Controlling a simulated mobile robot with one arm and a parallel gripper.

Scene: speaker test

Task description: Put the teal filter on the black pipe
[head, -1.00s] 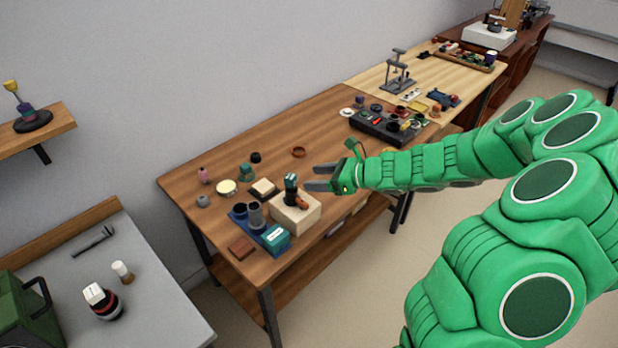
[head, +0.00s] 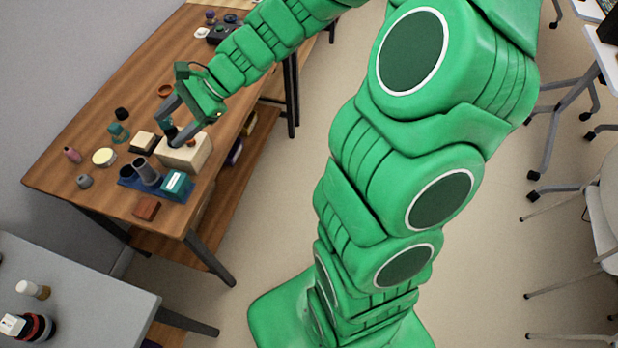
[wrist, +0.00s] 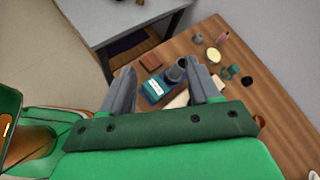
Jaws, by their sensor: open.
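My gripper (head: 169,125) is open, its two grey fingers pointing down-left over the pale block (head: 192,155) on the brown table. A small dark upright piece (head: 171,133) shows between the fingertips on the block, partly hidden by them; I cannot tell if they touch. It may be the black pipe. A teal piece (head: 118,133) stands on the table left of the block, apart from my gripper; it may be the teal filter. In the wrist view, the open fingers (wrist: 162,72) frame the block (wrist: 178,100), and the teal piece (wrist: 231,72) lies right of them.
A blue tray (head: 128,183) beside the block holds grey cups (head: 146,172) and a teal box (head: 175,184). A grey bench (head: 85,290) stands at lower left.

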